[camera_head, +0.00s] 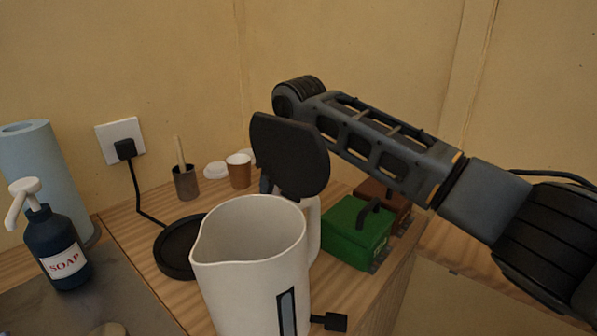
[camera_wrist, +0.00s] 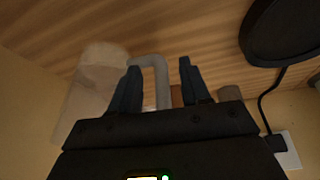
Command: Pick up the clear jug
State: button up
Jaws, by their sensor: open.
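The clear jug (camera_wrist: 88,95) shows at the left of the wrist view, which is upside down. It is pale and see-through, and its grey curved handle points right. My gripper (camera_wrist: 158,80) is open, and the handle shows in the gap between its two fingers. I cannot tell how deep the handle sits between them.
A green box (camera_head: 355,235) is on the right. A soap bottle (camera_head: 62,250) and paper roll (camera_head: 45,165) are left.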

jog(key=shift+f, duration=0.15)
grip_shut()
dwell(0.4)
